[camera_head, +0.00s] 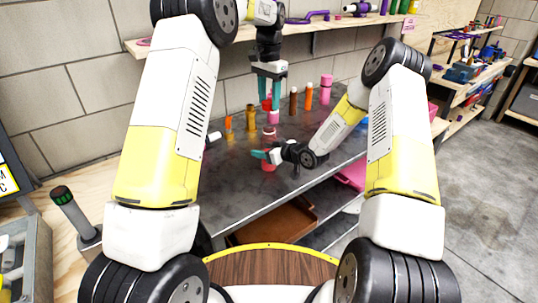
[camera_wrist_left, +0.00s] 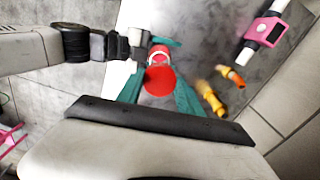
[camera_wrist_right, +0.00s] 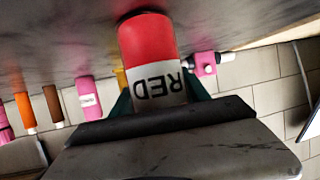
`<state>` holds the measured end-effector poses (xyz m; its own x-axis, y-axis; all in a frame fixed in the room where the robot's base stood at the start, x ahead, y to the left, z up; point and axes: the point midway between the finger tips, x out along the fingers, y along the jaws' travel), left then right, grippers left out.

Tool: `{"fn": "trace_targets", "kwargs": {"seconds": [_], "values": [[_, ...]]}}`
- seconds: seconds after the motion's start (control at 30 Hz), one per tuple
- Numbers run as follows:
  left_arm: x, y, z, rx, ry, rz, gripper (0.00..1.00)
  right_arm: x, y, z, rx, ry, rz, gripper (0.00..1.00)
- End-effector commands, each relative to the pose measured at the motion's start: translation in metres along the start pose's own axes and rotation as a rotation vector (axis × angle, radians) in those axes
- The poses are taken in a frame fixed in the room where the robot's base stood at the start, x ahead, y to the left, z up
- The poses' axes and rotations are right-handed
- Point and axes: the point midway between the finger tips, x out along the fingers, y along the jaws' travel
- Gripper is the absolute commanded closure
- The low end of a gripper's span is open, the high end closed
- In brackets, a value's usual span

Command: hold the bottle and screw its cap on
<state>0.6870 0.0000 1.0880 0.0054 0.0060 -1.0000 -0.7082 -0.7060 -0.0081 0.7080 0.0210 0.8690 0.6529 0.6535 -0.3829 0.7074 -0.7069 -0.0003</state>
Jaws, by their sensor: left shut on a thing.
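My left gripper (camera_head: 269,92) points down over the table, its teal fingers shut on a red cap (camera_head: 267,104). The cap shows as a red disc in the left wrist view (camera_wrist_left: 158,81). My right gripper (camera_head: 262,155) reaches in from the right, low over the table, and is shut on the red bottle (camera_head: 268,167). In the right wrist view the bottle's white band (camera_wrist_right: 157,90) reads RED between the fingers. The bottle is upright below the cap; its pale neck ring (camera_wrist_left: 159,55) shows beyond the cap. The cap appears apart from the neck.
An orange bottle (camera_head: 228,124) and a brown-yellow bottle (camera_head: 251,117) stand to the left. A brown bottle (camera_head: 293,101), an orange bottle (camera_head: 308,96) and a pink bottle (camera_head: 326,90) stand behind. A wooden shelf (camera_head: 330,24) runs along the wall. The table front is clear.

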Motion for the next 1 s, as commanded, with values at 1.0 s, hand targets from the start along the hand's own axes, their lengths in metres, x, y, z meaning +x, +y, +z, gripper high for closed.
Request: {"fn": "trace_targets", "kwargs": {"seconds": [1.0], "values": [[0.05, 0.001, 0.001, -0.001, 0.001, -0.015, 0.94, 0.0, 0.0, 0.0, 0.0, 0.0, 0.0, 1.0]]}}
